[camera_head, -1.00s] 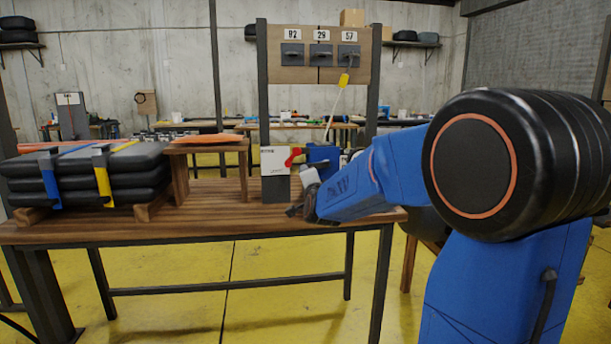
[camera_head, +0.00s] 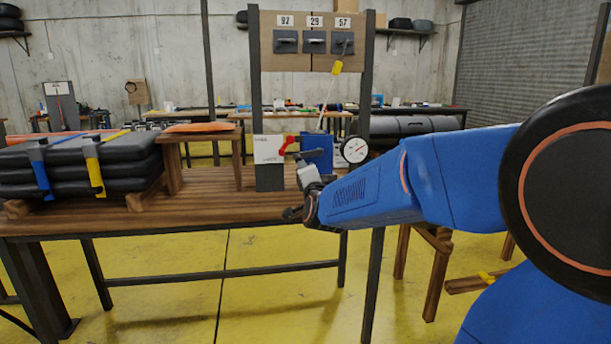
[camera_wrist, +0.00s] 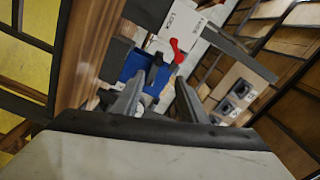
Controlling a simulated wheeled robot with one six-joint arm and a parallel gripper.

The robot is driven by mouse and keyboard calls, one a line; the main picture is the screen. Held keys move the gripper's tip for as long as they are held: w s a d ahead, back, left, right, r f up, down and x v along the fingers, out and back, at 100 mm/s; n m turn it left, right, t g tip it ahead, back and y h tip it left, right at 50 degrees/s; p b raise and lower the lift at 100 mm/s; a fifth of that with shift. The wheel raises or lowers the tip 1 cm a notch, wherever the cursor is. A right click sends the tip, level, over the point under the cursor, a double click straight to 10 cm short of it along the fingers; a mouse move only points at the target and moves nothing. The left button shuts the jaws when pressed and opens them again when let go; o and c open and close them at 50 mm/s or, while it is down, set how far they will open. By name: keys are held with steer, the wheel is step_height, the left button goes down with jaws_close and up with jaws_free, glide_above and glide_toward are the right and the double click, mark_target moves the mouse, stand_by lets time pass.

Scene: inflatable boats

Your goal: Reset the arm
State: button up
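My gripper (camera_head: 296,213) hangs at the front edge of the wooden workbench (camera_head: 215,206), at the end of my blue arm. In the wrist view my gripper (camera_wrist: 172,80) has its two dark fingers apart, with nothing seen held between them. Beyond the fingers are a blue block (camera_wrist: 138,68) and a red lever (camera_wrist: 178,50) beside a white label plate. In the head view the red lever (camera_head: 287,144), the white plate (camera_head: 268,149), the blue block (camera_head: 318,150) and a round gauge (camera_head: 354,150) stand behind my gripper, partly hidden by my arm.
A strapped stack of dark folded boats (camera_head: 75,170) lies on the bench's left. An orange flat item (camera_head: 203,127) lies on a small wooden stand. A board with three numbered switches (camera_head: 314,42) stands above the bench. Yellow floor (camera_head: 270,315) shows in front.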

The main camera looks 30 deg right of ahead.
stand_by(0.8)
steer(key=s+a+f+n+g+y, duration=0.1)
steer(key=s+a+f+n+g, duration=0.2)
steer(key=s, duration=1)
steer(key=s+a+f+n+g+y, duration=0.2)
steer(key=s+f+n+g, duration=0.3)
steer(key=s, duration=0.8)
steer(key=s+a+f+n+g+y, duration=0.2)
steer(key=s+a+f+n+g, duration=0.2)
steer(key=s+f+n, duration=0.5)
steer(key=s+a+f, duration=0.1)
steer(key=s, duration=0.2)
steer(key=shift+s+f+g, duration=0.3)
steer(key=shift+s+f, duration=0.1)
